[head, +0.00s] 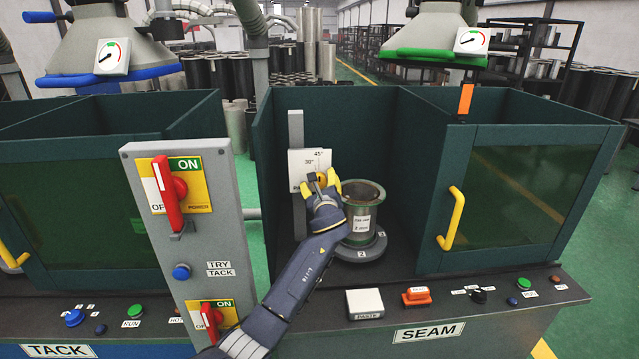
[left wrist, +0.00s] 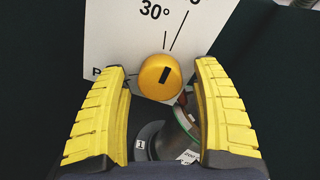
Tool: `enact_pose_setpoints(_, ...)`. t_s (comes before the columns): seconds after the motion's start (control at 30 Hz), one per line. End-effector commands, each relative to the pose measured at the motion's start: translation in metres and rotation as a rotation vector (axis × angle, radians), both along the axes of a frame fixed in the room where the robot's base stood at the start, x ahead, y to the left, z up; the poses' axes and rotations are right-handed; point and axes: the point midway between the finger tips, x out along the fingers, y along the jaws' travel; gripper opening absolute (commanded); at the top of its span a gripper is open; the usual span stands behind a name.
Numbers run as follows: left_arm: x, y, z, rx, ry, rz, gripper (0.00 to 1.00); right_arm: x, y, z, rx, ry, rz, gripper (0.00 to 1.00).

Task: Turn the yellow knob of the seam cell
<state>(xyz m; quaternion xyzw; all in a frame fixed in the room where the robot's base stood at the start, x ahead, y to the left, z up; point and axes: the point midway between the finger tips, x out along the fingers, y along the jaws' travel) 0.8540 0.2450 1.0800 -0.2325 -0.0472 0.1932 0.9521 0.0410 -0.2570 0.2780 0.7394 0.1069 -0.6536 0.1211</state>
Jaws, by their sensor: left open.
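The yellow knob (left wrist: 160,77) of the seam cell sits on a white dial plate (head: 309,162) with lines marked 30° and 45° and a label partly hidden by a finger. The knob's black mark tilts up and to the right in the left wrist view. My left gripper (head: 322,184) is open in front of the plate. In the left wrist view its two yellow fingers (left wrist: 160,110) stand on either side of the knob, with visible gaps. In the head view the gripper mostly covers the knob. My right gripper is not in view.
A flanged cylinder (head: 361,222) stands upright on a dark round base just right of the gripper. The grey switch column (head: 205,255) with red levers rises left of my arm. Green cell walls (head: 418,150) enclose the sides. The SEAM console (head: 470,312) lies in front.

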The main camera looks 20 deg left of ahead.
Motion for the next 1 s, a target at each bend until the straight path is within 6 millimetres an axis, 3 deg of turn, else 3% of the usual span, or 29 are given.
enact_pose_setpoints(0.43, 0.0032, 0.0014, -0.0001, 0.000, 0.000, 0.000, 0.66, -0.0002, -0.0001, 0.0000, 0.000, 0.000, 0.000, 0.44)
enact_pose_setpoints(1.0, 0.0030, 0.0013, -0.0004, 0.000, 0.001, 0.000, 0.00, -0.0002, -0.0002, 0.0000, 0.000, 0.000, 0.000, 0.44)
